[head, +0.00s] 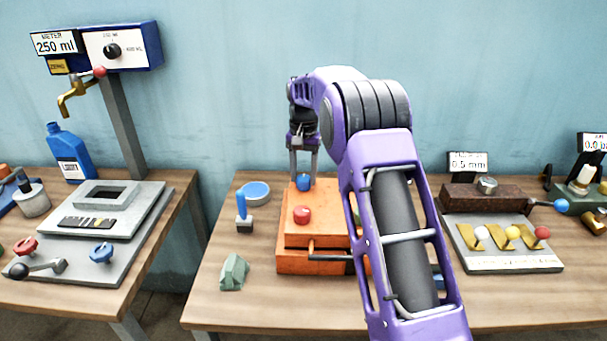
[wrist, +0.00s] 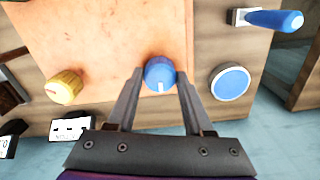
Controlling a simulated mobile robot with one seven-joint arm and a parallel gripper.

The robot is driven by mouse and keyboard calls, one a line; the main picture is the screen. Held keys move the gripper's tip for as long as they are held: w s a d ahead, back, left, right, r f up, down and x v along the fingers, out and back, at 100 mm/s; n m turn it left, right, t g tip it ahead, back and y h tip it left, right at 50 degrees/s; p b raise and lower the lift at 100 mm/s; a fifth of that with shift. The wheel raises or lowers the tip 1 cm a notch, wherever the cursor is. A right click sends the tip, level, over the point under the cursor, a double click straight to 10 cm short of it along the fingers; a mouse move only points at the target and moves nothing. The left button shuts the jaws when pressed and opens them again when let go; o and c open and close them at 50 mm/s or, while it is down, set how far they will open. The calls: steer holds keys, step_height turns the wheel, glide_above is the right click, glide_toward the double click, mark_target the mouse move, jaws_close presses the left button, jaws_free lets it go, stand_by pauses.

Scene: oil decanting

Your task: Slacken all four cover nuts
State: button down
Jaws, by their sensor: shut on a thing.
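The orange box with its cover (head: 318,239) stands on the middle table. A blue cover nut (head: 304,184) sits at its back left and a red cover nut (head: 302,215) at its front left. My gripper (head: 304,176) points down over the blue nut and is shut on it. In the wrist view the blue nut (wrist: 160,77) lies between the two fingertips, its white mark toward the palm. A yellow cover nut (wrist: 64,87) shows on the same cover in the wrist view, apart from my gripper. My arm hides the cover's right side in the head view.
A round blue-topped item (head: 256,192) and a blue-handled tool in a holder (head: 244,215) stand left of the box. A green block (head: 234,271) lies at the front left.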

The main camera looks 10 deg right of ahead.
mark_target(303, 178)
steer(key=shift+n, duration=0.4)
steer(key=shift+c, duration=1.5)
jaws_free()
step_height(303, 178, up, 18)
steer(key=shift+f, duration=0.25)
